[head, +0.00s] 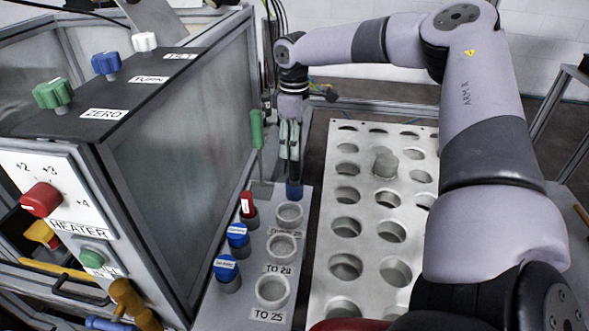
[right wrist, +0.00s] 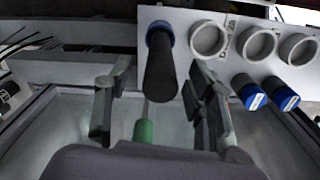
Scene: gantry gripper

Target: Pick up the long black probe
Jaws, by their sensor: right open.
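The long black probe (right wrist: 161,68) has a blue collar and sits at the end of the white panel. It shows between the open fingers of my right gripper (right wrist: 160,85) in the right wrist view, with a gap on each side. In the head view my right gripper (head: 290,150) points down above the probe's blue collar (head: 294,191), and the gripper hides most of the black shaft. My left gripper is in neither view.
A green-handled rod (head: 257,130) stands close left of my right gripper. The labelled panel (head: 262,252) holds empty round holders (head: 289,214) and blue-capped pieces (head: 238,235). A perforated plate (head: 364,240) lies to the right, and a glass-sided cabinet (head: 190,140) to the left.

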